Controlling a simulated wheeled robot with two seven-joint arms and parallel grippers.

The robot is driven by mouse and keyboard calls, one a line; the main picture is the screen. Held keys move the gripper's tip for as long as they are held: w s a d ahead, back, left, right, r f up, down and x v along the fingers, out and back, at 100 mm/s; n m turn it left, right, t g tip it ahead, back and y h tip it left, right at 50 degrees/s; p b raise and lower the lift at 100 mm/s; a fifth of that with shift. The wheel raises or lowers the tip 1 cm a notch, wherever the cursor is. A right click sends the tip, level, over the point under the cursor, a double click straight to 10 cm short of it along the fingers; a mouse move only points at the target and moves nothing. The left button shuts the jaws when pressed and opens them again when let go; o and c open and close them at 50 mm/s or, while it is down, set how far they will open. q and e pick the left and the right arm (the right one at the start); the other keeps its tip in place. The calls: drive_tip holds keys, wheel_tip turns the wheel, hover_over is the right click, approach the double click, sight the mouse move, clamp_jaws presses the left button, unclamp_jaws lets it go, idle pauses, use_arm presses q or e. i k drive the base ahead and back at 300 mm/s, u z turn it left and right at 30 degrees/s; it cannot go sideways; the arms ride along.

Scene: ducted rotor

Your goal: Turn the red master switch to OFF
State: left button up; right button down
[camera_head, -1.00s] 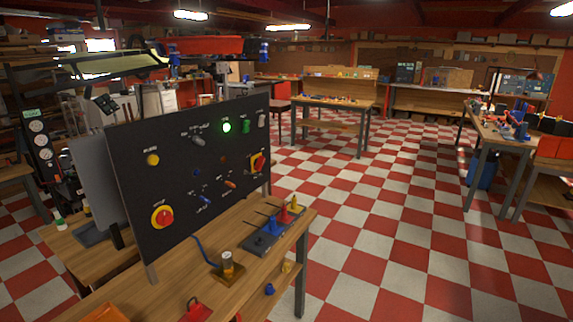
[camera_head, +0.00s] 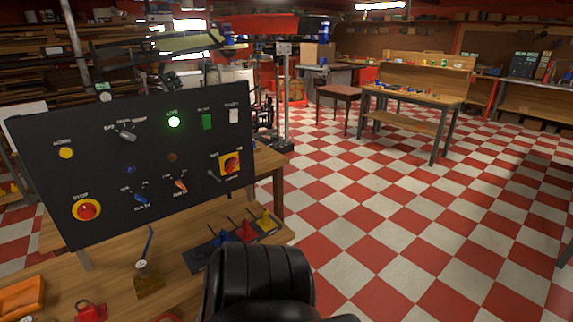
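The red master switch (camera_head: 231,165) is a red rotary handle on a yellow square plate, at the lower right of a black upright control panel (camera_head: 110,180). Its handle looks tilted, but its labels are too small to read, so I cannot tell its setting. A green lamp (camera_head: 174,122) glows at the top of the panel. A black ribbed part, apparently one of my arm links, rises from the bottom edge in front of the bench. No fingertips of either gripper show.
A red STOP button (camera_head: 86,210) on a yellow round sits at the panel's lower left. Blue, red and yellow pieces stand on a dark base (camera_head: 201,257) below the switch. A brass-coloured post (camera_head: 147,277) stands on the bench. Checkered floor (camera_head: 400,220) at right is free.

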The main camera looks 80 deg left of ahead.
sight(230, 165)
drive_tip(key=u, duration=0.3)
drive_tip(key=i, duration=1)
drive_tip(key=u, duration=1.5)
drive_tip(key=i, duration=0.8)
drive_tip(key=u, duration=0.85)
